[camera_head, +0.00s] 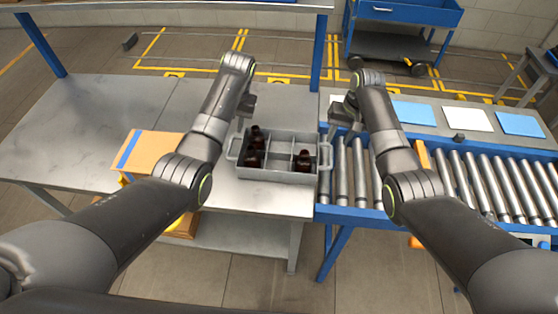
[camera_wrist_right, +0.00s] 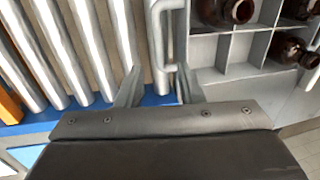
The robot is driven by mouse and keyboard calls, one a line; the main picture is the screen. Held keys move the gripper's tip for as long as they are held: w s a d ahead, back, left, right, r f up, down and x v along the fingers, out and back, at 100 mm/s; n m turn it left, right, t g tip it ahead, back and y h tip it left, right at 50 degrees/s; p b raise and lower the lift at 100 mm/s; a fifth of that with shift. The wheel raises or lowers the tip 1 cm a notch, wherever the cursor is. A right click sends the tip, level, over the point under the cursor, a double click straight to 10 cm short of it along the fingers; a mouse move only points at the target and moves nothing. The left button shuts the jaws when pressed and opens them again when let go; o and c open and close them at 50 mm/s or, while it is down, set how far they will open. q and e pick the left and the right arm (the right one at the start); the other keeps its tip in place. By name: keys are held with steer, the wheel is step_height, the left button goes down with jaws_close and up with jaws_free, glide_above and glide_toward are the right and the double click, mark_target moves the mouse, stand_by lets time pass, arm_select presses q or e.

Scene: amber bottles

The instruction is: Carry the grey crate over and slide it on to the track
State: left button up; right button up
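The grey crate (camera_head: 277,175) stands on the grey table (camera_head: 75,120), its right end next to the roller track (camera_head: 476,172). It has dividers and holds several dark amber bottles (camera_head: 254,157). My left gripper (camera_head: 246,106) is above and behind the crate's left end; its fingers are too unclear to read. My right gripper (camera_head: 343,112) is over the track's near end, by the crate's right handle (camera_head: 326,156). In the right wrist view its fingers (camera_wrist_right: 158,88) are apart, with the handle bar (camera_wrist_right: 156,45) between them in the picture; contact is not clear.
Blue and white panels (camera_head: 468,119) lie behind the track. An orange piece (camera_head: 423,156) stands at the rollers beside my right arm. The table's left part is clear.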

steer(key=shift+d+r, duration=0.2)
steer(key=shift+r, duration=0.75)
steer(key=shift+d+r, duration=0.15)
steer(key=shift+r, duration=0.75)
